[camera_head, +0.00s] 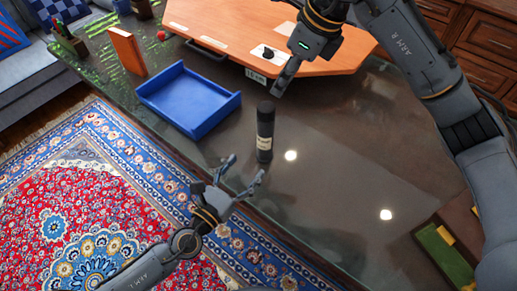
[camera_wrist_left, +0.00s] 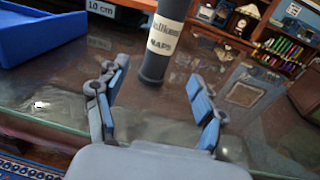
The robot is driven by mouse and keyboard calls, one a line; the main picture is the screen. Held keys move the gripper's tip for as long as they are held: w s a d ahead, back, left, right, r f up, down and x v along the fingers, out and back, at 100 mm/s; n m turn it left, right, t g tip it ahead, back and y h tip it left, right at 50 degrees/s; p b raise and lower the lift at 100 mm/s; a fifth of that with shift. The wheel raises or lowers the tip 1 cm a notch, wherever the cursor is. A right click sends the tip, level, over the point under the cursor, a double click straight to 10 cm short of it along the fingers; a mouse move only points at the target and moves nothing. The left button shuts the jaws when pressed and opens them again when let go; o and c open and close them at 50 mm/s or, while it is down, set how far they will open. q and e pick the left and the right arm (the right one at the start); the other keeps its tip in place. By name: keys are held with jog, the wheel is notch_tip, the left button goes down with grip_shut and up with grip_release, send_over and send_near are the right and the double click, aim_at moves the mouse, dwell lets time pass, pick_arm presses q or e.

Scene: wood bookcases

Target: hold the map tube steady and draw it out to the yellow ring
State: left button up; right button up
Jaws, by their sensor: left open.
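The map tube (camera_head: 265,132) is black with a pale label and stands upright on the dark glass tabletop.
A blue tray (camera_head: 190,128) lies left of the tube. Behind stands an orange-brown board (camera_head: 310,66) with a small black object (camera_head: 267,54) on it. An orange book (camera_head: 128,52) stands farther left. A green-lined box (camera_head: 445,255) is at lower right. The glass right of the tube is clear.

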aim_at(260, 149)
pick_arm(q)
jog(key=x, duration=1)
jog(key=shift+w+d, duration=0.1)
